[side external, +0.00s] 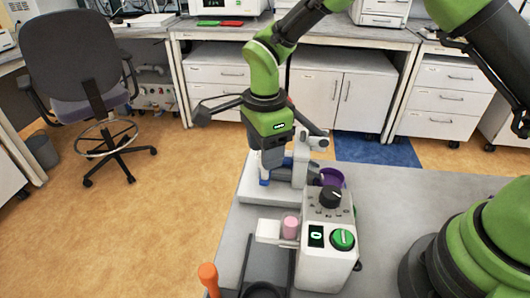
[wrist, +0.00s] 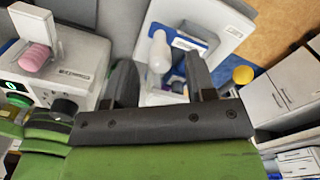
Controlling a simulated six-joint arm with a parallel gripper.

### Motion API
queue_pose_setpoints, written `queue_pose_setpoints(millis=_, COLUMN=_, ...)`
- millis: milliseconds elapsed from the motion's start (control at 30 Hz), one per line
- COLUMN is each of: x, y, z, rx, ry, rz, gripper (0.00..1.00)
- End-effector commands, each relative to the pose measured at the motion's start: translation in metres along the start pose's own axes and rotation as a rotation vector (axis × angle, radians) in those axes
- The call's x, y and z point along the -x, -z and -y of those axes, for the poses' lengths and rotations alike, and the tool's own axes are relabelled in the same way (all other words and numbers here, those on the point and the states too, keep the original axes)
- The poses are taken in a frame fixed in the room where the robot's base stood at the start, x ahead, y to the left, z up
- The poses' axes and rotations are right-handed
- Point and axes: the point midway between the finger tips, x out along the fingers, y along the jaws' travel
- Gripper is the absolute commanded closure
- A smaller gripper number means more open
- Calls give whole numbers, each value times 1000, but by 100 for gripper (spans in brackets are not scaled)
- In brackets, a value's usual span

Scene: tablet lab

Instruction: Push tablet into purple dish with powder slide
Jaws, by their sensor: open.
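The pink tablet (side external: 291,227) is a short cylinder on the white ledge of the machine; it also shows in the wrist view (wrist: 35,57). The purple dish (side external: 331,177) sits behind the machine's black knob, partly hidden; I cannot make it out in the wrist view. My gripper (side external: 268,168) is over the white stand at the back of the table, away from the tablet. In the wrist view my gripper (wrist: 158,66) has its fingers apart, with a white and blue device (wrist: 158,50) beyond them; I cannot tell whether they touch it. I cannot identify the powder slide.
The white machine (side external: 325,265) has a green knob (side external: 342,239) and a lit display. An orange-handled item (side external: 208,278) and dark rails stand at the table's front left. A yellow round thing (wrist: 243,75) shows in the wrist view.

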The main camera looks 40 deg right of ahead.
Motion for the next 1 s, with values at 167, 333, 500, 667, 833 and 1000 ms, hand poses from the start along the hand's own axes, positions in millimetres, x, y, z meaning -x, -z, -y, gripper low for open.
queue_pose_setpoints(millis=167, x=-16, y=0, z=0, rx=0, ry=-1, rz=-1, gripper=49)
queue_pose_setpoints(millis=333, x=-18, y=0, z=0, rx=0, ry=0, rz=0, gripper=49)
queue_pose_setpoints(millis=500, x=-18, y=0, z=0, rx=0, ry=0, rz=0, gripper=59)
queue_pose_setpoints(millis=667, x=-17, y=0, z=0, rx=0, ry=0, rz=0, gripper=95)
queue_pose_setpoints(millis=833, x=-17, y=0, z=0, rx=0, ry=0, rz=0, gripper=100)
queue_pose_setpoints(millis=1000, x=-18, y=-12, z=9, rx=1, ry=2, rz=1, gripper=100)
